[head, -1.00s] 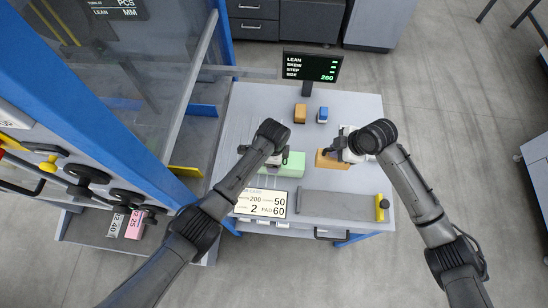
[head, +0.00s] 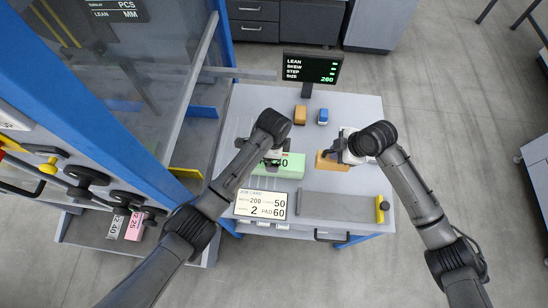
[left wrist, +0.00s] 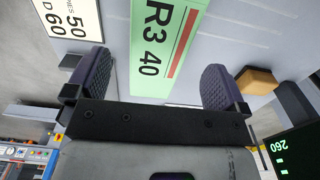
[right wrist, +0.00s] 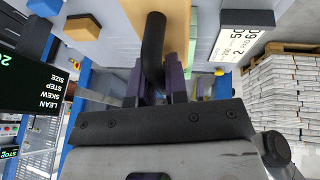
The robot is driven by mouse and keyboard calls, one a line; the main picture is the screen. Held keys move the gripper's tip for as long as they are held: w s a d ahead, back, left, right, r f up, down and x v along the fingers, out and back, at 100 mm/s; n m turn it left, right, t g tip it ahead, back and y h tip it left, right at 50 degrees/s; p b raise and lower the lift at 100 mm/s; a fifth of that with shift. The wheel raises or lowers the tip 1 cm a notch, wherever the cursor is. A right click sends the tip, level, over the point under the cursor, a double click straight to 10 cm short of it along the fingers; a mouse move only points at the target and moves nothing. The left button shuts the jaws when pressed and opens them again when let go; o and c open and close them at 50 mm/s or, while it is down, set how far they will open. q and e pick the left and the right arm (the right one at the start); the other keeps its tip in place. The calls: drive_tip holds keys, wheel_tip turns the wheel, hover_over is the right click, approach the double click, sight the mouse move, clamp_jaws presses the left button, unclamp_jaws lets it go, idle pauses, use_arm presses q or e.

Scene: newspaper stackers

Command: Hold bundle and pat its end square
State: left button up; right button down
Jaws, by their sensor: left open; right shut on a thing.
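The green-topped bundle (head: 291,166), marked R3 40, lies on the grey table; it also shows in the left wrist view (left wrist: 178,45). My left gripper (head: 272,160) is open over it. In the left wrist view its two fingers (left wrist: 155,78) stand apart, one on each side of the label. My right gripper (head: 337,153) is shut on the dark handle (right wrist: 155,45) of a tan block (head: 326,161), to the right of the bundle and apart from it. Its fingers partly hide the handle. I cannot tell whether the block rests on the table.
A job card (head: 260,205) and a grey plate (head: 338,204) with a yellow end piece (head: 381,209) lie at the table's front. An orange block (head: 300,115), a blue block (head: 323,116) and a screen (head: 313,68) stand behind. A blue-framed machine stands left.

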use_arm(q)
wheel_tip(320, 180, up, 7)
idle(0.3)
drive_tip(key=shift+f, duration=0.15)
idle(0.4)
